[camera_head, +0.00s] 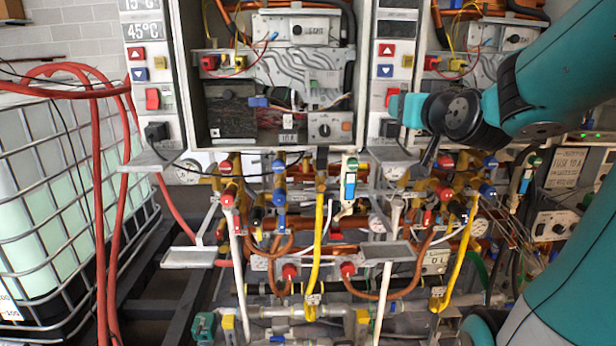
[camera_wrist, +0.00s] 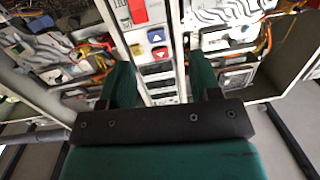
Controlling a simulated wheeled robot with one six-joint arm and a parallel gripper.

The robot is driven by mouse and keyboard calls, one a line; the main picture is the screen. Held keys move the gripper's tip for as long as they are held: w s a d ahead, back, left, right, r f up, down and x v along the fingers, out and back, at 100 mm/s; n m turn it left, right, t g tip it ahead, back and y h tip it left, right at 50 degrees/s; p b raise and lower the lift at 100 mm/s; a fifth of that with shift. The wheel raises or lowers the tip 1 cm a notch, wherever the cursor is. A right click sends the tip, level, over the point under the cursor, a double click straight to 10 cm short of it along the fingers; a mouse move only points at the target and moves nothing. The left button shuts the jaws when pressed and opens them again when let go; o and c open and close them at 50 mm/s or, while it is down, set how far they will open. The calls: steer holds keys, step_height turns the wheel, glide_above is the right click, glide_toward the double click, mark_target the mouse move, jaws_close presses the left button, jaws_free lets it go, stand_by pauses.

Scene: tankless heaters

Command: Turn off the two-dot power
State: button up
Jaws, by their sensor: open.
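Two heater control panels show in the head view. The left panel (camera_head: 150,60) reads 45°C and has a red power switch (camera_head: 152,98). I cannot make out dot marks on either panel. My gripper is open and empty, in front of the middle panel's lower part. In the wrist view, a panel with a red switch (camera_wrist: 137,11) and small buttons lies between and beyond the two teal fingers (camera_wrist: 162,78). I cannot tell whether a finger touches the panel.
An open heater cabinet (camera_head: 275,75) with bare wiring stands between the panels. Pipes, valves and a yellow hose (camera_head: 318,240) crowd the space below. A caged white tank (camera_head: 40,200) with red hoses (camera_head: 95,170) stands at the left.

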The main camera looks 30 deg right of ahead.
steer(key=a+f+n+g+y, duration=0.2)
steer(key=a+f+y, duration=0.3)
steer(key=a, duration=0.5)
steer(key=w+a+f+n+g+y, duration=0.1)
steer(key=a+f+n+g+y, duration=0.2)
steer(key=a, duration=0.8)
steer(key=shift+w+a+f+n+y, duration=0.25)
steer(key=shift+f+n+y, duration=0.35)
steer(key=shift+f+y, duration=0.75)
steer(key=shift+s+r, duration=0.1)
